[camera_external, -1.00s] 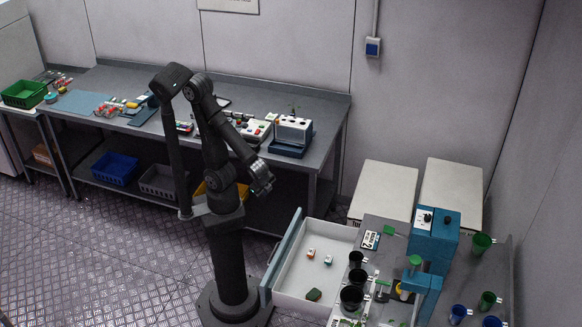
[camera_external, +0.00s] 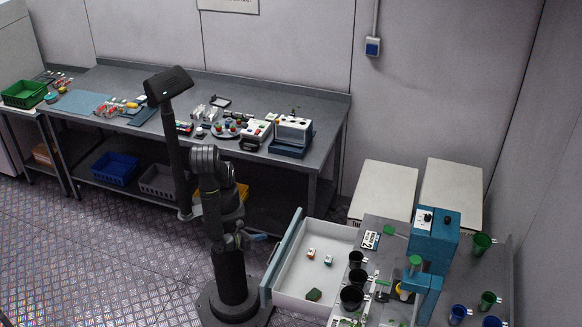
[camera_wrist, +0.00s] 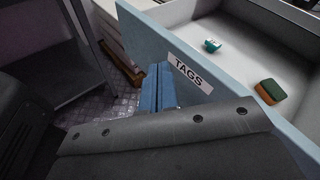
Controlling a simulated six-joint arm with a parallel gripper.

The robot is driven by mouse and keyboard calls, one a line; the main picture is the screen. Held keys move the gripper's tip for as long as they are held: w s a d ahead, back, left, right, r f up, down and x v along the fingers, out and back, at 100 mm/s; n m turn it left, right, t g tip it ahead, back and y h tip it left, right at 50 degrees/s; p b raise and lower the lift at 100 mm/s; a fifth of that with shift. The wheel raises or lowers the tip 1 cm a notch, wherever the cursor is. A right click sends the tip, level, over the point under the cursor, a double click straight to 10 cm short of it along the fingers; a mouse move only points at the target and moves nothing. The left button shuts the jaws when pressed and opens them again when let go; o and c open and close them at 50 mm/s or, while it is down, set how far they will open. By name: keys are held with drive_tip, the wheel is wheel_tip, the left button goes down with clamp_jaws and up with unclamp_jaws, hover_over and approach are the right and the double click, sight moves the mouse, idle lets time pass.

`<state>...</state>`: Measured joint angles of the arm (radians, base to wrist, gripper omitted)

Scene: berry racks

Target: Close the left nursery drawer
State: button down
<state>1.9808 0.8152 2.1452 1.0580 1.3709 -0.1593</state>
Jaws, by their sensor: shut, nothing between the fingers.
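The drawer (camera_external: 318,240) is pulled out from the nursery bench. Its white tray holds a few small items, and its light blue front panel (camera_external: 284,252) faces my arm. In the wrist view the panel (camera_wrist: 150,38) carries a white label reading TAGS. My gripper (camera_external: 262,237) is shut and empty, with its blue fingers just outside the panel. The fingers also show in the wrist view (camera_wrist: 158,80), close to the panel beside the label. I cannot tell whether they touch it. My wrist covers the lower part of that view.
Inside the drawer lie a teal-and-white item (camera_wrist: 212,45) and a green-and-orange block (camera_wrist: 270,91). The nursery bench (camera_external: 375,235) with dark pots stands right of the drawer. A grey workbench (camera_external: 330,125) runs along the back wall. The floor left of my base is clear.

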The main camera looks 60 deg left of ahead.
drive_tip(key=s+d+f+m+g+h, duration=0.2)
drive_tip(key=s+d+f+m+h, duration=0.1)
drive_tip(key=s+f+m+h, duration=0.95)
drive_tip(key=w+d+r+h, duration=0.1)
drive_tip(key=w+d, duration=0.6)
drive_tip(key=d, duration=0.2)
drive_tip(key=shift+d+r+m, duration=0.2)
drive_tip(key=shift+r+m, duration=0.1)
drive_tip(key=shift+m, duration=0.15)
drive_tip(key=shift+w, duration=0.15)
approach(334, 298)
drive_tip(key=w+d+r, duration=0.1)
drive_tip(key=d, duration=0.2)
drive_tip(key=w+d+r, duration=0.2)
drive_tip(key=d, duration=0.1)
drive_tip(key=w+d+r, duration=0.1)
drive_tip(key=w+d, duration=0.1)
drive_tip(key=d, duration=0.1)
drive_tip(key=shift+w+d+r, duration=0.2)
drive_tip(key=shift+d, duration=0.15)
drive_tip(key=shift+w+d+r, duration=0.15)
drive_tip(key=shift+w+d, duration=0.15)
drive_tip(key=shift+w, duration=0.1)
